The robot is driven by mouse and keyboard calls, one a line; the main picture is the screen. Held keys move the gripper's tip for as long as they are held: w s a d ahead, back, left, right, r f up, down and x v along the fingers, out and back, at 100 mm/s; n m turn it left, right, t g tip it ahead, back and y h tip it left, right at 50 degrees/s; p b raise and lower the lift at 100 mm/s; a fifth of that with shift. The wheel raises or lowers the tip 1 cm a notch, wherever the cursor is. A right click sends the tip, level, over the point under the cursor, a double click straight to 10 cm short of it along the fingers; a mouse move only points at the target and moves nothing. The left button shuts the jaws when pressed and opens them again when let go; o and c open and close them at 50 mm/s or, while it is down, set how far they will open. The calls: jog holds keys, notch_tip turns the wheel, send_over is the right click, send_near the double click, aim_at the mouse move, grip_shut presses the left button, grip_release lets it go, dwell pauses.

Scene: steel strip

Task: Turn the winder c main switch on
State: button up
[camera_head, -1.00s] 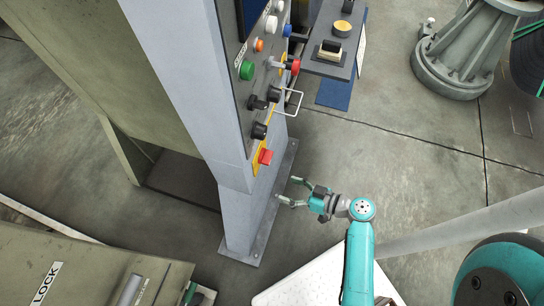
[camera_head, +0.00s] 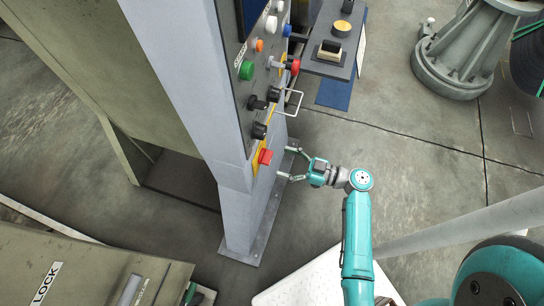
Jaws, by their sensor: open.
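A grey control panel (camera_head: 247,104) on a blue-grey post carries several knobs and buttons. At its lower end is a red switch handle (camera_head: 265,156) on a yellow plate, which looks like a main switch; its label is not readable here. My gripper (camera_head: 285,163) is open and empty, just right of the red handle. Its two fingers point left at the panel, one higher and one lower in the picture. The fingertips appear apart from the handle, though the exact gap in depth cannot be told.
Above the red handle are black knobs (camera_head: 260,131), a wire loop handle (camera_head: 293,102), a red knob (camera_head: 293,66) and a green button (camera_head: 246,70). A grey shelf-like box (camera_head: 331,50) juts out at the top. Open floor lies right of the post.

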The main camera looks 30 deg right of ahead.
aim_at(266, 157)
jog(key=shift+x, duration=2.35)
jog(key=c, duration=1.2)
